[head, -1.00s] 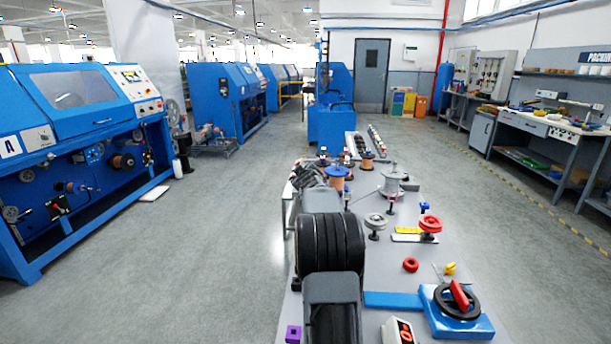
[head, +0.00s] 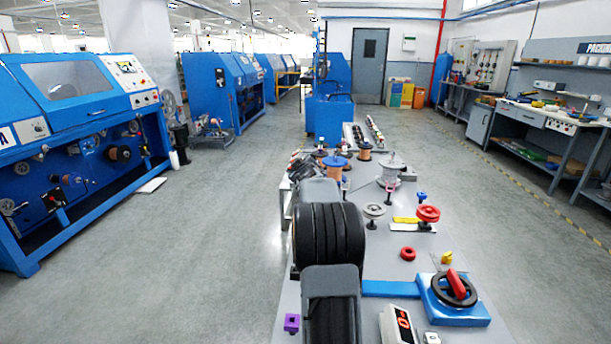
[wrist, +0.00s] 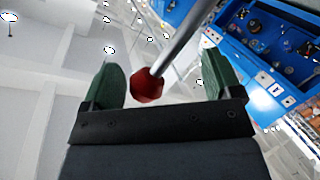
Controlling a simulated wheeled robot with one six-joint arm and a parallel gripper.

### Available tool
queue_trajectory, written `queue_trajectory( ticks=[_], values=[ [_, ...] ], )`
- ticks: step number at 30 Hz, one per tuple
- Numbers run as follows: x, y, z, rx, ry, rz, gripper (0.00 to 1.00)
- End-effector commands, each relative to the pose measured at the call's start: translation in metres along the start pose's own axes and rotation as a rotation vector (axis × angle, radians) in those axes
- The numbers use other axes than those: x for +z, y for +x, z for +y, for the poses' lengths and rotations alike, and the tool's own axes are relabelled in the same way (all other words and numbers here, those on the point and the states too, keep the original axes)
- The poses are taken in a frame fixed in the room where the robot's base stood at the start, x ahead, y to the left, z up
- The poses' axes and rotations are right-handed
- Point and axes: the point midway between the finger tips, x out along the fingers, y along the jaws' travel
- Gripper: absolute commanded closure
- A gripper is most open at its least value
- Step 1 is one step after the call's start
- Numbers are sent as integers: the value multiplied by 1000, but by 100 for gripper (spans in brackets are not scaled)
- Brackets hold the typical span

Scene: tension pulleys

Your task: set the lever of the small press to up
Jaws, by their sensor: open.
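In the wrist view a metal lever rod (wrist: 188,38) ends in a dark red knob (wrist: 147,86). I take it to be the lever of the small press. The knob lies between the two green fingers of my gripper (wrist: 160,62), nearer the left finger, close to the dark palm bar. The rod runs from the knob to the upper right, out of the picture. The body of the press does not show there. In the head view my own arm covers the area around the gripper, and I cannot make out the lever.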

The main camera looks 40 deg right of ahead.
Motion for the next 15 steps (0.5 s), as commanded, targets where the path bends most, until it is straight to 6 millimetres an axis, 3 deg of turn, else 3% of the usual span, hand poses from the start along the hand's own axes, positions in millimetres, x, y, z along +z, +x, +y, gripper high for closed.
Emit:
queue_trajectory(
  ticks=[15],
  values=[
    [1,-96,-1,0,0,-1,16]
  ],
)
